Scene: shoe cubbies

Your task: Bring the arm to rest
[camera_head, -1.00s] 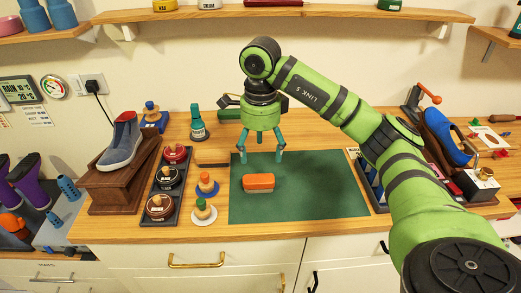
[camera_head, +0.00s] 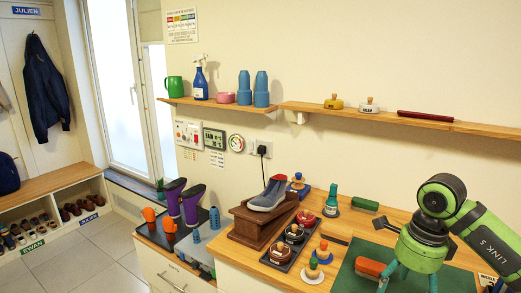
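My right gripper (camera_head: 408,279) hangs from the green arm that comes in from the right edge. Its teal fingers point down and stand apart, with nothing seen between them; the tips are close to the bottom edge of the picture. It is over the green mat (camera_head: 350,280) on the wooden worktop. An orange block-like brush (camera_head: 371,268) lies on the mat; the left finger overlaps its right end in the picture. I cannot tell whether they touch. My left gripper is not in view.
A blue-grey shoe (camera_head: 270,194) sits on a wooden stand (camera_head: 262,225) left of the arm. Polish tins (camera_head: 294,233) and small knobbed pots (camera_head: 323,252) stand between stand and mat. A wall shelf (camera_head: 375,118) runs above. Open floor (camera_head: 90,265) lies at left.

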